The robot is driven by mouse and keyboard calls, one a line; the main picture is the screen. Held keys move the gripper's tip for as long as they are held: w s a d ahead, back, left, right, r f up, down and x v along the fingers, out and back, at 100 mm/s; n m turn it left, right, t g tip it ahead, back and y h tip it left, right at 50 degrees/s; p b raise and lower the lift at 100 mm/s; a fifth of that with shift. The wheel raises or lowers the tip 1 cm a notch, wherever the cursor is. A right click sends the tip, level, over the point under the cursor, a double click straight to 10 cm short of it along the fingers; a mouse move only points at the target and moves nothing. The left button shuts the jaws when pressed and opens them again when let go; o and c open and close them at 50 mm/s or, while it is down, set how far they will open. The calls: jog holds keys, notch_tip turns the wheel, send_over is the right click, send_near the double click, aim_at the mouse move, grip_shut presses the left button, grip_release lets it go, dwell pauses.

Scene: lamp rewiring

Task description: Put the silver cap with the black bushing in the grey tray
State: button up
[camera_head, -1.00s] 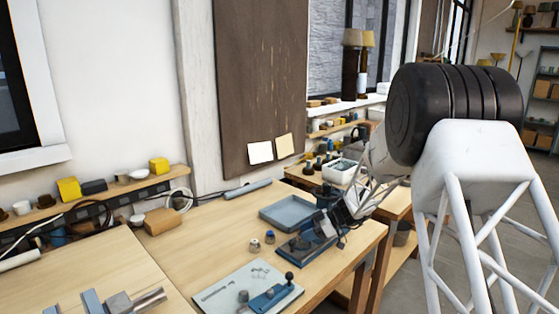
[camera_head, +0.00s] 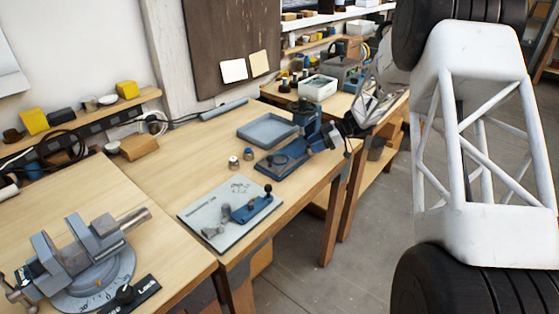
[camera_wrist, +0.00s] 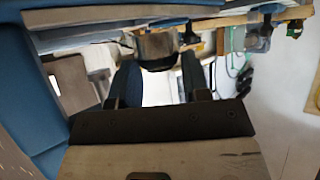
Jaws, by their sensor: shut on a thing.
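My gripper (camera_head: 346,127) is just right of the blue stand at the back right of the bench, seen small in the head view. In the wrist view its two dark fingers (camera_wrist: 160,84) are shut on a silver cap (camera_wrist: 157,43) with a black lower part, the black bushing. The grey tray (camera_head: 246,137) lies on the bench left of the blue stand, and looks empty. The gripper is apart from the tray, to its right.
The blue stand (camera_head: 306,122) rises between tray and gripper. Two small caps (camera_head: 233,163) (camera_head: 248,154) stand in front of the tray. A grey board with a blue fixture (camera_head: 254,208) lies nearer, and a vise (camera_head: 75,262) is front left.

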jog(key=s+d+r, duration=0.1)
jog(key=d+r, duration=0.1)
jog(key=d, duration=3.1)
jog(key=shift+d, duration=0.3)
jog(key=shift+a, duration=0.1)
jog(key=a, duration=4.2)
jog(key=shift+a, duration=0.15)
